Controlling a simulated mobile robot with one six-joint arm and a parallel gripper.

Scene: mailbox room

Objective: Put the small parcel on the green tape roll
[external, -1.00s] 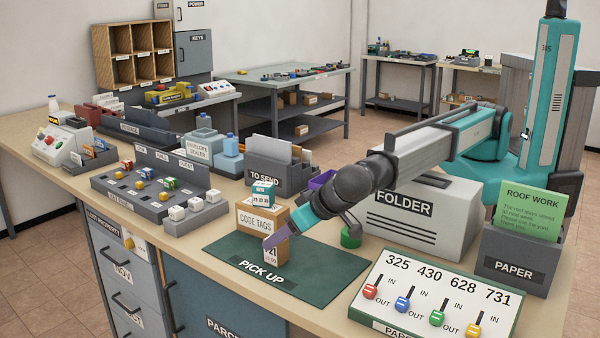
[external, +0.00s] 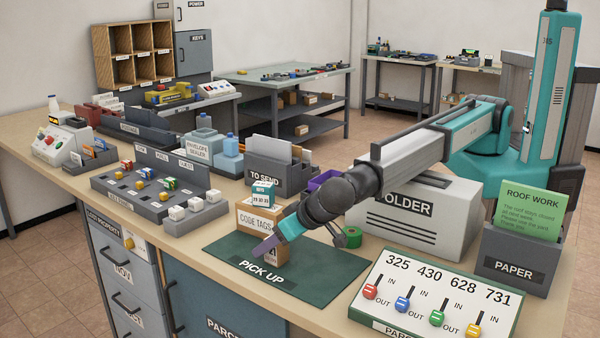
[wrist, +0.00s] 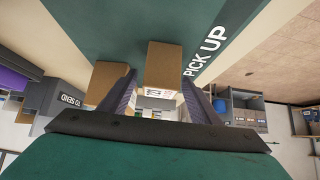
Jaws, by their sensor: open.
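The small parcel (external: 270,256), a brown box with a white label, stands on the dark green pick-up mat, partly hidden behind my gripper in the external view. My gripper (external: 264,246) is open and low over the mat. In the wrist view the parcel (wrist: 163,66) shows between the two purple fingers, one on each side; I cannot tell whether they touch it.
The code tags box (external: 253,222) stands just behind the parcel, with a small white and teal block (external: 265,188) on top. The folder box (external: 440,215) is behind the roll. A panel of coloured sliders (external: 440,290) is at front right. The mat's front is clear.

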